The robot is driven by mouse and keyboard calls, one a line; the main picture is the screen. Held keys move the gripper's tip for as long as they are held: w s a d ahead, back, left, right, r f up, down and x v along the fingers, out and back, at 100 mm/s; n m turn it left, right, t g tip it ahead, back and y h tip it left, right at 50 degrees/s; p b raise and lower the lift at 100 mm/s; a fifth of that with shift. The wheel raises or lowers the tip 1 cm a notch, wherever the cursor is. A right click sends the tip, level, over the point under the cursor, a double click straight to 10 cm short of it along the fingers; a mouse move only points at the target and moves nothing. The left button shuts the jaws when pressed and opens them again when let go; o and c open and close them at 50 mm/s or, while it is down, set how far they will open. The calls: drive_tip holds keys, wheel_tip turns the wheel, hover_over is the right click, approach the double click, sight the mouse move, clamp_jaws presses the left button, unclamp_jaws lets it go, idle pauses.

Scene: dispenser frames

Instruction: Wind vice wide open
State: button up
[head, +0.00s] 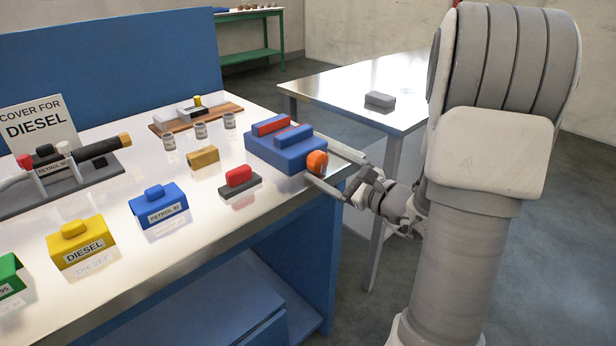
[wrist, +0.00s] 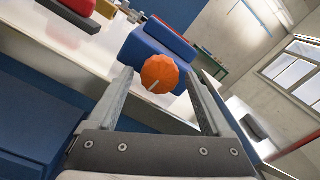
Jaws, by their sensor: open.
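The vice (head: 283,152) is a blue block with two raised blue jaws with red faces, at the right corner of the workbench. The two jaws stand close together with a narrow gap. Its orange round knob (head: 317,162) faces my gripper on the near right side. In the wrist view the knob (wrist: 160,74) has a pale line on its face and sits in front of the blue vice body (wrist: 158,45). My gripper (head: 327,169) is open, its two fingers spread on either side of the knob. I cannot tell whether either finger touches it.
On the workbench (head: 205,228) stand a red block on a grey base (head: 239,180), a tan block (head: 203,157), several small jars (head: 200,131), and blue (head: 158,207) and yellow (head: 82,243) labelled covers. A table (head: 340,92) with a grey block (head: 380,99) stands behind.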

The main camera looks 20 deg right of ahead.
drive_tip(key=shift+r+m+p, duration=0.25)
drive_tip(key=shift+m+p, duration=0.45)
drive_tip(key=shift+p, duration=0.3)
drive_tip(key=m+p, duration=0.4)
drive_tip(key=p+v, duration=0.2)
drive_tip(key=v, duration=1.5)
drive_tip(key=a+r+n+g+y+p, duration=0.1)
drive_tip(key=a+r+n+g+y, duration=0.25)
drive_tip(key=a, duration=0.25)
drive_tip(key=a+r+n+g+y+p, duration=0.2)
drive_tip(key=a+n+g+y, duration=0.15)
drive_tip(key=a+n, duration=0.2)
drive_tip(key=s+a+r+n+g+h+p, duration=0.2)
drive_tip(key=s+a+r+n+g+h, duration=0.1)
drive_tip(key=a+n+g, duration=0.2)
drive_tip(key=s+a+r+n+g+h+p, duration=0.2)
drive_tip(key=a+r+n+g+h+p, duration=0.1)
drive_tip(key=n, duration=0.6)
drive_tip(key=shift+s+a+r+g+h, duration=0.35)
drive_tip(key=shift+a+r+g, duration=0.2)
drive_tip(key=shift+a+g, duration=0.7)
drive_tip(key=shift+a, duration=0.1)
